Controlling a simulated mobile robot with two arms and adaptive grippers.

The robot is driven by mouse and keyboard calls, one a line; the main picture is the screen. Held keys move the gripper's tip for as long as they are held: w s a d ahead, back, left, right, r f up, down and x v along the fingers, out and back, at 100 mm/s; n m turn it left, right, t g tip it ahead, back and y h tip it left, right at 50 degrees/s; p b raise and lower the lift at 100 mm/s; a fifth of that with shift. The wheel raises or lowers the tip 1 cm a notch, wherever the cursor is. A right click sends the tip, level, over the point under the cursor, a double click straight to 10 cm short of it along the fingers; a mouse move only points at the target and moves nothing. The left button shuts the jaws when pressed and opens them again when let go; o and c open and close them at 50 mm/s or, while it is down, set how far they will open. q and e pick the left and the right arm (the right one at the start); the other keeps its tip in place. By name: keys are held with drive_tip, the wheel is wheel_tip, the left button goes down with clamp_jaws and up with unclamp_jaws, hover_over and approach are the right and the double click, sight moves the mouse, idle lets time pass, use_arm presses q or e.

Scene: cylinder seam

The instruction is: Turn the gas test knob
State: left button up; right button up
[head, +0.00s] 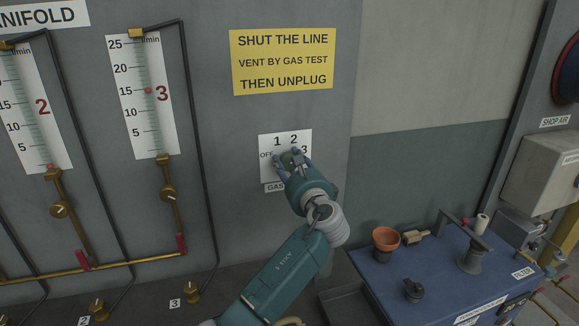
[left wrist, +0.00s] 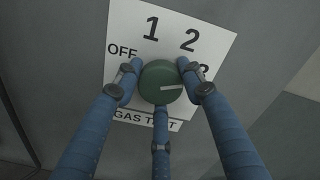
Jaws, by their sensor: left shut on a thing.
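The gas test knob (left wrist: 161,82) is a round green knob with a white pointer line, on a white plate (left wrist: 120,20) marked OFF, 1, 2, 3 and GAS TEST. In the left wrist view its pointer line lies to the right, roughly toward the 3, which a finger partly hides. My left gripper (head: 291,160) is at the plate in the head view. Its three blue fingers stand around the knob in the left wrist view (left wrist: 162,92), shut on it. In the head view the fingers hide most of the knob. My right gripper is not in view.
A yellow sign (head: 282,62) hangs above the plate.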

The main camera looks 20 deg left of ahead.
use_arm(q)
drive_tip(key=n+b, duration=1.3)
drive_tip(key=shift+f+b, duration=0.35)
drive_tip(key=shift+f, duration=0.05)
drive_tip(key=n+b, duration=0.2)
drive_tip(key=n, duration=0.1)
drive_tip(key=shift+n, duration=0.3)
drive_tip(key=shift+n+b, duration=0.8)
drive_tip(key=shift+b, duration=0.05)
drive_tip(key=shift+f+n, duration=0.15)
drive_tip(key=shift+n, duration=0.15)
drive_tip(key=o, duration=0.9)
drive_tip(key=shift+o, duration=1.2)
drive_tip(key=shift+s+r, duration=0.1)
drive_tip(key=shift+r, duration=0.2)
